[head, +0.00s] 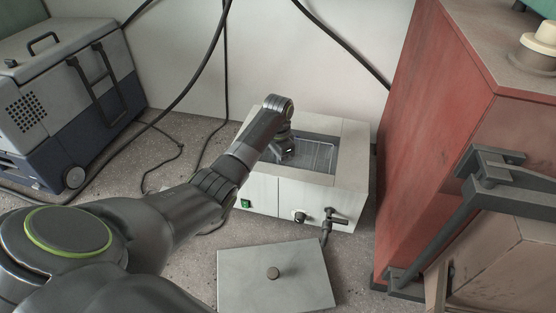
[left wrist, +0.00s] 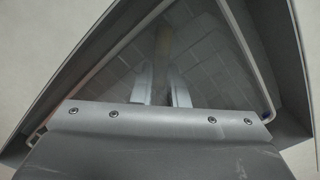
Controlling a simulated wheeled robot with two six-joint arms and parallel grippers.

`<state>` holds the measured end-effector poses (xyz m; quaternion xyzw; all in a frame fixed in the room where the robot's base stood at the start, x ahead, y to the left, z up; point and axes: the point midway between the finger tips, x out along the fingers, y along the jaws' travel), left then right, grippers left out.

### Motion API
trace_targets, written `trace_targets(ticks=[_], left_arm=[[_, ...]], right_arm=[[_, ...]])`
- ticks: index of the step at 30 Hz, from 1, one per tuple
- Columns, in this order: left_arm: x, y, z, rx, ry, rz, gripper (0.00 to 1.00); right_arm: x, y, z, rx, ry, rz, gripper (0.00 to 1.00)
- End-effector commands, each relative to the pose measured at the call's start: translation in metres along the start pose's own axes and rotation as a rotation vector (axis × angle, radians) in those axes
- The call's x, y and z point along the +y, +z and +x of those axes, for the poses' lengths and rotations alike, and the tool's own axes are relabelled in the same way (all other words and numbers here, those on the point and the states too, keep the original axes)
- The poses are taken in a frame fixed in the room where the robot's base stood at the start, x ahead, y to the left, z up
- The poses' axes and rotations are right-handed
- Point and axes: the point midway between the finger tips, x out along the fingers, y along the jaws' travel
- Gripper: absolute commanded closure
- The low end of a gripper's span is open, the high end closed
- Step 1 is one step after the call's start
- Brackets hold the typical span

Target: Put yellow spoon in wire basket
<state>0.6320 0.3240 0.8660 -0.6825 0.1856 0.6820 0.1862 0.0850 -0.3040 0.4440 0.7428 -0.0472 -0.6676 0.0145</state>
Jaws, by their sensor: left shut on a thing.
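The wire basket (head: 318,153) sits inside the open well of a white box-shaped bath (head: 345,190) in the head view. My left gripper (head: 284,151) reaches down into the left part of that well. In the left wrist view, its two fingers (left wrist: 162,88) are close together around a narrow, dull tan-yellow strip, the yellow spoon (left wrist: 163,45), which points away from the gripper. The basket's mesh (left wrist: 207,62) spreads behind it, inside the well walls. Whether the spoon touches the mesh I cannot tell. In the head view the spoon is hidden by my gripper. My right gripper is not in view.
A flat grey lid (head: 240,275) with a round knob lies on the bench in front of the bath. A tap (head: 335,218) sticks out at the bath's front. A red cabinet (head: 440,130) stands close on the right, a grey-blue cool box (head: 70,100) at the left.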

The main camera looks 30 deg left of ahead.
Motion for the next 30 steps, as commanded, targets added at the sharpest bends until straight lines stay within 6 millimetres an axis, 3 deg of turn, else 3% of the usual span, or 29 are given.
trace_targets(ticks=[1,2,6,14,19,30], left_arm=[[0.000,0.000,0.002,-0.001,0.001,0.000,1.00],[0.000,0.000,0.002,-0.001,0.001,0.000,0.83],[0.000,0.000,0.001,-0.001,0.001,0.000,0.65],[0.000,0.000,0.001,0.000,0.000,0.000,0.65],[-0.001,-0.001,-0.011,0.002,-0.002,0.000,0.65],[-0.001,-0.001,-0.094,0.004,-0.003,0.001,0.65]], right_arm=[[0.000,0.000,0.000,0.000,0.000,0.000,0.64],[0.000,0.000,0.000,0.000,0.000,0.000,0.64],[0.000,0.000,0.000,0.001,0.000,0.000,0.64],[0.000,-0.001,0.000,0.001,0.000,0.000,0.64],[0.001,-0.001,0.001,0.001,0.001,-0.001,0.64],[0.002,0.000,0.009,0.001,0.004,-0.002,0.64]])
